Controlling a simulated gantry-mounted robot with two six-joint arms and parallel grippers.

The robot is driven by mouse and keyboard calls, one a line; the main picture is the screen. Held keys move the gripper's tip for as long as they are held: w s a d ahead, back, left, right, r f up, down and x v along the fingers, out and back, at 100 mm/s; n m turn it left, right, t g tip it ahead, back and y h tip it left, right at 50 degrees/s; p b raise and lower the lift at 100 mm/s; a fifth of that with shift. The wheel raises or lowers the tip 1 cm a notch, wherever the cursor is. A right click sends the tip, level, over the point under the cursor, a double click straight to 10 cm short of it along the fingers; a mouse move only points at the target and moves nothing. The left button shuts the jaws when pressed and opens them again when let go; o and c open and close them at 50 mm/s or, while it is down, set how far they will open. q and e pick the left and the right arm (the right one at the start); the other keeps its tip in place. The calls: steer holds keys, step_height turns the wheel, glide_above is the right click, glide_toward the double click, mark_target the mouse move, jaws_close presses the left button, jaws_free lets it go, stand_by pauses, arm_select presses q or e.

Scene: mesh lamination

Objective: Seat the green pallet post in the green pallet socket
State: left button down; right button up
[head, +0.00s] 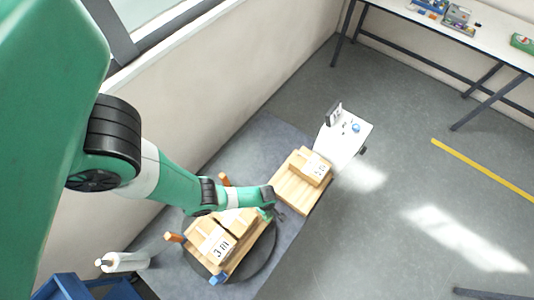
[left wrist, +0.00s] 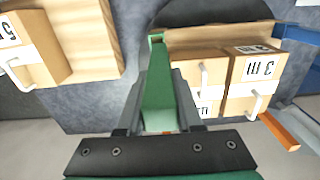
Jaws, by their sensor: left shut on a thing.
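The green pallet post (left wrist: 158,95) is between the fingers of my left gripper (left wrist: 160,118), which is shut on it in the left wrist view. The post reaches away from the fingers, its far end beside a corner of the wooden pallet (left wrist: 205,42). In the head view my left gripper (head: 276,211) is at the right corner of the loaded pallet (head: 246,254), with a bit of green (head: 265,214) beside it. I cannot make out the green socket separately or tell whether the post touches it. My right gripper is not in view.
Boxes marked "3" (head: 217,245) sit on the pallet, on a dark round turntable (head: 268,262). Orange posts (head: 174,237) and a blue post (head: 218,278) stand at other corners. A second pallet (head: 297,193) with boxes is close on the right. A white cart (head: 341,146) stands beyond.

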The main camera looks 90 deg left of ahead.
arm_select(q)
steer(key=shift+w+a, duration=0.2)
steer(key=shift+a, duration=0.1)
steer(key=shift+f, duration=0.1)
step_height(320, 180, down, 6)
steer(key=b, duration=0.5)
steer(key=shift+r+b, duration=0.2)
steer(key=shift+b, duration=0.1)
steer(key=shift+f+b, duration=2.5)
steer(key=shift+f, duration=0.1)
stand_by(0.5)
steer(key=shift+c, duration=2.4)
jaws_free()
steer(key=shift+r, duration=0.1)
step_height(320, 180, up, 12)
steer(key=p, duration=1.1)
steer(key=shift+f, duration=0.2)
